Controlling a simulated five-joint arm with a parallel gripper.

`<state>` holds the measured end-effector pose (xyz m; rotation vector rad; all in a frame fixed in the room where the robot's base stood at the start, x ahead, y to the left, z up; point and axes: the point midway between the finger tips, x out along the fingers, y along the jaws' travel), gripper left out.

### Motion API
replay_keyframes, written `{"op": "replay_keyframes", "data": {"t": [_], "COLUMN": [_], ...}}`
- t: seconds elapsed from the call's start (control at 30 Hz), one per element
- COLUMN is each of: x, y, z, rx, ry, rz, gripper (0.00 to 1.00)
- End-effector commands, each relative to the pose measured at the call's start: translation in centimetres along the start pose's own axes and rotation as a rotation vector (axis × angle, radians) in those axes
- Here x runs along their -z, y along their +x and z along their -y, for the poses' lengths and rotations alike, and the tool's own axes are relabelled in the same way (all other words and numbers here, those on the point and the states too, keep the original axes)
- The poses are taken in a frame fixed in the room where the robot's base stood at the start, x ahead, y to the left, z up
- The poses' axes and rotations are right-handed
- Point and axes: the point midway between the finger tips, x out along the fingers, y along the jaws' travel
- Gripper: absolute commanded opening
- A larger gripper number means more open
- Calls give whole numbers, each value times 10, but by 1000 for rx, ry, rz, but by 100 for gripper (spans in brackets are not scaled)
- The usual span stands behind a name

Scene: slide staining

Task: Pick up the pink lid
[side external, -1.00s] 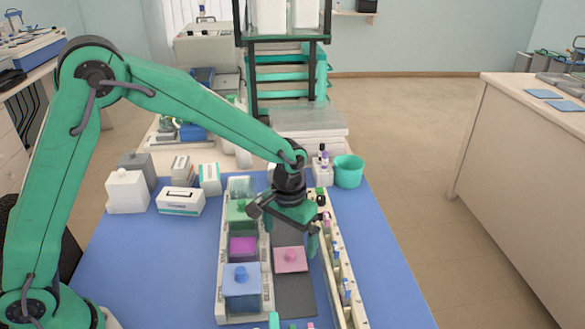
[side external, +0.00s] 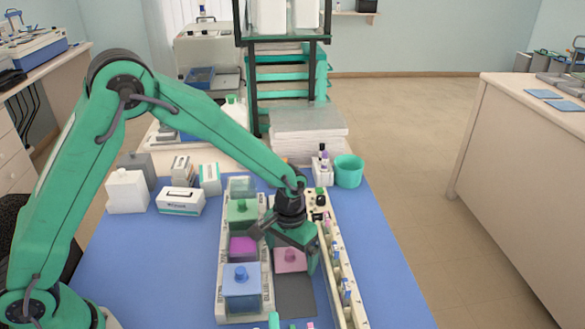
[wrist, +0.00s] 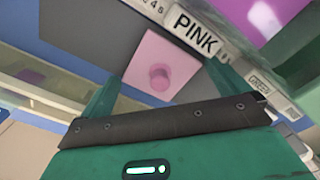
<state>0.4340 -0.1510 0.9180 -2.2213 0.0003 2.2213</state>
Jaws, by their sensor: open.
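The pink lid (side external: 291,261), a flat square with a round knob on top, lies on a dark grey mat (side external: 294,297) beside the row of staining jars. It also shows in the wrist view (wrist: 180,59), with its knob between and beyond my fingers. My gripper (side external: 288,252) is open, pointing down above the lid and partly covering it in the side external view. Its jaws hold nothing. In the side external view I cannot tell the exact height of the fingertips above the knob.
Left of the lid, a pale rack (side external: 221,307) holds a blue-lidded jar (side external: 241,287), an open jar with magenta contents (side external: 243,246) and a green-lidded jar (side external: 241,212). A long narrow rack (side external: 336,285) with small vials stands close on the right. Blue table is clear farther right.

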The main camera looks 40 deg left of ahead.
Motion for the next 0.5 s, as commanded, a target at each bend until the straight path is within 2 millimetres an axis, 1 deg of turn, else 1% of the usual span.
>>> {"op": "replay_keyframes", "data": {"t": [0.3,0.37,0.43,0.47,0.5], "x": [0,0,0,0,0], "y": [0,0,0,0,0], "z": [0,0,0,0,0], "rx": [0,0,0,0,0], "ry": [0,0,0,0,0], "rz": [0,0,0,0,0], "gripper": [100,90,76,72,72]}}
